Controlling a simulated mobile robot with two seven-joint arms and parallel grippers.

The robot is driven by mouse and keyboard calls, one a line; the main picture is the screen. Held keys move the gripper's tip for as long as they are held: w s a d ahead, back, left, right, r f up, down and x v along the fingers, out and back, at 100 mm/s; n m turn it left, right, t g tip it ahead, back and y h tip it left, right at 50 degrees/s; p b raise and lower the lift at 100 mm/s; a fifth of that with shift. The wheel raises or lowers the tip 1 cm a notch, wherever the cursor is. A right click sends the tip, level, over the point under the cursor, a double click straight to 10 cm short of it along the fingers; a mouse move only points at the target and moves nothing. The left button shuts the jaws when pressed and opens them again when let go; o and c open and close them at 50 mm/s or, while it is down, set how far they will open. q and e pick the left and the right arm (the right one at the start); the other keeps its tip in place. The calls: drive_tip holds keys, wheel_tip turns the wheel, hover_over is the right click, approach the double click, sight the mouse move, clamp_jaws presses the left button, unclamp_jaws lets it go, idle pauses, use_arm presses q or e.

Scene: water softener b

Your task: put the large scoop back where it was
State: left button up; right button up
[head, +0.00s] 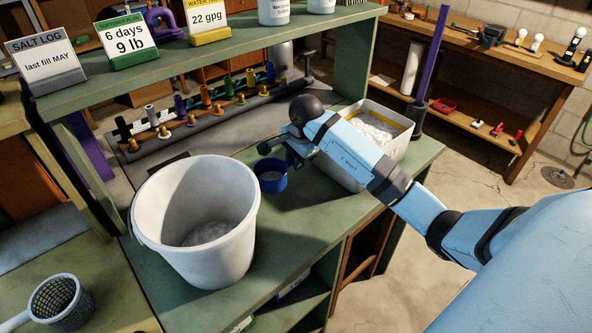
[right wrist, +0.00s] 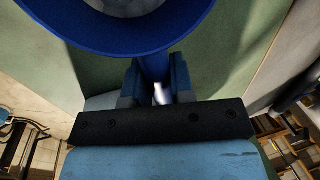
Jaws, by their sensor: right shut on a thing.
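A blue scoop (head: 271,180) with a round cup is in the head view, just right of the white bucket's rim. My right gripper (head: 294,161) is shut on its handle, and the scoop appears to be held above the green bench. In the right wrist view the scoop's blue rim (right wrist: 115,45) fills the top, and the handle runs between the two fingers of my right gripper (right wrist: 158,88). My forearm hides part of the bench behind it. My left gripper is not in view.
A white bucket (head: 228,243) with pale grains stands left of the scoop. A white tub (head: 408,125) of white pellets stands behind my right arm. A pipe row (head: 215,118) with coloured valves lies behind. A mesh strainer (head: 53,298) is at lower left.

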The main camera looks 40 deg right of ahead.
sight(294, 179)
drive_tip(key=shift+f, duration=2.2)
drive_tip(key=o, duration=0.5)
drive_tip(key=shift+f, duration=0.2)
drive_tip(key=shift+c, duration=0.2)
drive_tip(key=o, duration=0.4)
drive_tip(key=shift+r, duration=0.2)
drive_tip(key=shift+r, duration=0.3)
drive_tip(key=r, duration=0.3)
drive_tip(key=s+r, duration=0.1)
drive_tip(key=r, duration=0.3)
drive_tip(key=s+r, duration=0.1)
drive_tip(key=r, duration=0.3)
drive_tip(key=shift+s+d+r+b, duration=0.1)
drive_tip(key=shift+s+b, duration=0.05)
drive_tip(key=shift+b, duration=0.2)
